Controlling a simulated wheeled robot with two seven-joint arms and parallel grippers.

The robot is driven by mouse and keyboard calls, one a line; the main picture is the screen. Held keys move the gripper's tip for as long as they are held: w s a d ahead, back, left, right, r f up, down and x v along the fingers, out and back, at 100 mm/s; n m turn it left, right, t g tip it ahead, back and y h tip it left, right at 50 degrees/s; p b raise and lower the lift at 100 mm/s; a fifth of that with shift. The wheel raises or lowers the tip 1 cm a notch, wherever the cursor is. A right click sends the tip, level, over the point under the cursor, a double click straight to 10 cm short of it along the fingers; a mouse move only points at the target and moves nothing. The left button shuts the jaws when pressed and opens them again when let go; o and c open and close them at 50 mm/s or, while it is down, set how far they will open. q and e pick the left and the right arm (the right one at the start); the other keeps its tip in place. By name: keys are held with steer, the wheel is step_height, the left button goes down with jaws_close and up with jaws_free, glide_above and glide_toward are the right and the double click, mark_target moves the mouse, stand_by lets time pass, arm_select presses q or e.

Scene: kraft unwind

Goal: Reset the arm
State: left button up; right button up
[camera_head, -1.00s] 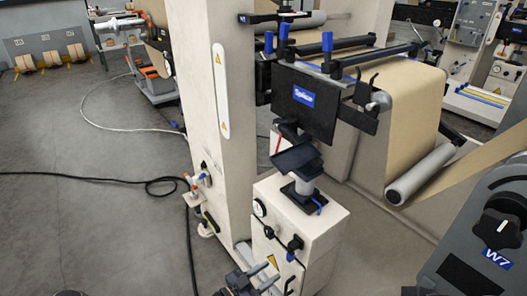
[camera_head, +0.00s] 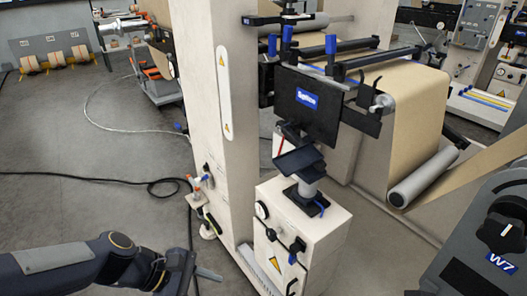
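My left arm comes in from the lower left, and my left gripper (camera_head: 206,274) is near the bottom edge, in front of the white machine's base. It is seen from the side with a grey finger pointing right. I cannot tell whether it is open or shut, and I see nothing held in it. My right gripper is not in view.
A tall white machine column (camera_head: 211,120) stands at centre, with a white cabinet (camera_head: 310,240) low beside it. A brown paper web (camera_head: 418,110) runs over rollers at right. A grey W7 panel (camera_head: 480,250) fills the lower right. A black cable (camera_head: 100,180) lies on open floor at left.

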arm_select(q)
steer(key=s+a+r+m+t+y, duration=0.5)
steer(key=s+a+m, duration=0.35)
steer(key=m, duration=0.55)
step_height(320, 180, up, 18)
steer(key=p, duration=1.7)
steer(key=shift+w+a+f+g, duration=0.15)
steer(key=shift+a+f+g, duration=0.1)
steer(key=shift+a+g, duration=0.15)
